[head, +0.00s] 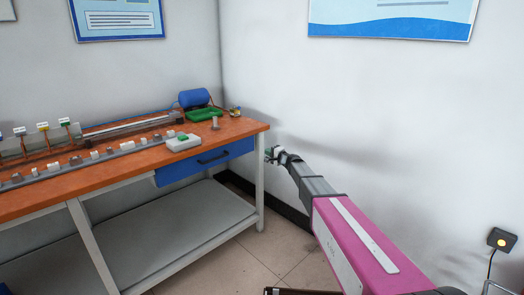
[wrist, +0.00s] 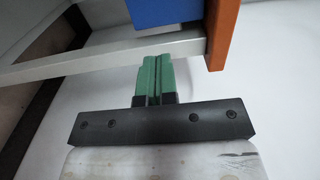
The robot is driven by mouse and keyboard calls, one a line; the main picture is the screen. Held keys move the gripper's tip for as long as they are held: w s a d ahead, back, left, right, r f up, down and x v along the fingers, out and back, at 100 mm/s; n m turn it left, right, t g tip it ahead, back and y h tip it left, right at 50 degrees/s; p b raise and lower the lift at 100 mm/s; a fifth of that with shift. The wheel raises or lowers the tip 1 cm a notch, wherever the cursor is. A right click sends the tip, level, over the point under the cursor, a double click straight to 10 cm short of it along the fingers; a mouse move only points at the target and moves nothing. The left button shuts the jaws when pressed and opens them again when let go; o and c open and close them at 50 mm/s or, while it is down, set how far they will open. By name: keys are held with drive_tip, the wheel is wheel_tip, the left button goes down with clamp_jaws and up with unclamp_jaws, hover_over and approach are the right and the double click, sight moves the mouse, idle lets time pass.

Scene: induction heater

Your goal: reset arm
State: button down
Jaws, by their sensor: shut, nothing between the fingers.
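My arm reaches from the lower right of the head view toward the right end of the workbench. My gripper (head: 271,154) is at its far end, just right of the bench's right front leg and below the tabletop height. In the wrist view the two green fingers of my gripper (wrist: 152,75) lie side by side, shut, with nothing held. The fingers point toward the bench frame and its blue drawer (wrist: 165,12). Whether they touch the bench cannot be told.
The workbench with an orange top (head: 120,164) stands at the left. It carries a green tray (head: 204,115), a blue cylinder (head: 194,98) and a white box with a green top (head: 184,142). White walls close in behind and right. A wall switch (head: 500,239) is at the lower right.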

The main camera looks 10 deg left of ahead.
drive_tip(key=s+d+f+n+g+h, duration=0.2)
drive_tip(key=s+d+f+g, duration=0.15)
drive_tip(key=s, duration=0.55)
drive_tip(key=s+d+f+n+g+h, duration=0.2)
drive_tip(key=s+d+f, duration=0.25)
drive_tip(key=s, duration=0.45)
drive_tip(key=s+d+f+n+g+h, duration=0.25)
drive_tip(key=s+d, duration=0.25)
drive_tip(key=s, duration=0.5)
drive_tip(key=s+d+f+g+h, duration=0.1)
drive_tip(key=s+d+h, duration=0.2)
drive_tip(key=s+d, duration=0.4)
drive_tip(key=s+d+f+n+g+h, duration=0.1)
drive_tip(key=s+d+h, duration=0.3)
drive_tip(key=s+d, duration=0.4)
drive_tip(key=s+f+g, duration=0.1)
drive_tip(key=s, duration=0.2)
drive_tip(key=shift+s+f+g, duration=0.3)
drive_tip(key=shift+d+n, duration=0.1)
drive_tip(key=shift+n, duration=0.15)
